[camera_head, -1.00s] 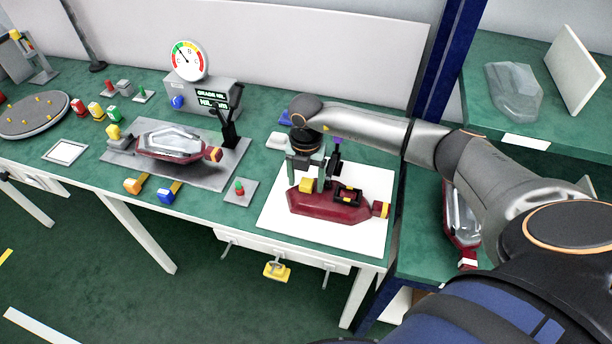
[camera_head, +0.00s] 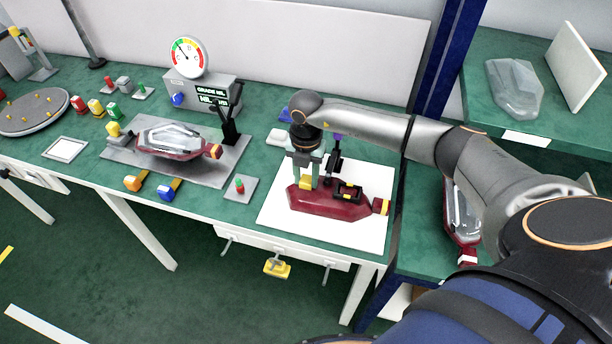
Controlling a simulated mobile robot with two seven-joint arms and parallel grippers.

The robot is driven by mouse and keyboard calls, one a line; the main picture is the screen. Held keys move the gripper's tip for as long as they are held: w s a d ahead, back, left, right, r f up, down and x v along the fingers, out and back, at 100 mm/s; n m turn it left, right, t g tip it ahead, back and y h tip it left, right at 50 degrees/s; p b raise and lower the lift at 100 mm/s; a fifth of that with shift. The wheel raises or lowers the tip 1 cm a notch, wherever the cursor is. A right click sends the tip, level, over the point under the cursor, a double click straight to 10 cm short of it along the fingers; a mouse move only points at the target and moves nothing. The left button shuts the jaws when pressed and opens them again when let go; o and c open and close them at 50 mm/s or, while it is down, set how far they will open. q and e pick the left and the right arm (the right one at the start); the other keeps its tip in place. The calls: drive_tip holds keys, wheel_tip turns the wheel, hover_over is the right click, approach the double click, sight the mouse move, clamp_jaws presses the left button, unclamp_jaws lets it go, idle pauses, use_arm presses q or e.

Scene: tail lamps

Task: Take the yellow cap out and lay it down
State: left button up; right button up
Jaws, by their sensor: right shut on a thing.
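A dark red tail lamp housing (camera_head: 325,206) lies on a white mat (camera_head: 283,229) at the right end of the green table. A yellow cap (camera_head: 306,181) shows at the housing's upper left, between the fingers of my right gripper (camera_head: 307,180). My right gripper points down from above and is shut on the yellow cap. I cannot tell whether the cap is clear of the housing. A black fitting (camera_head: 348,192) is on top of the housing. My left gripper is not in view.
A second lamp (camera_head: 172,144) lies on a grey plate further left, near a gauge box (camera_head: 202,92). White mat space is free in front of the housing.

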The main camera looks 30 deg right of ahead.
sight(306, 181)
clamp_jaws()
drive_tip(key=shift+r, duration=0.15)
drive_tip(key=shift+r+p, duration=1.25)
drive_tip(key=shift+r, duration=0.15)
drive_tip(key=shift+r, duration=0.1)
drive_tip(key=shift+r+p, duration=0.4)
drive_tip(key=shift+r, duration=0.15)
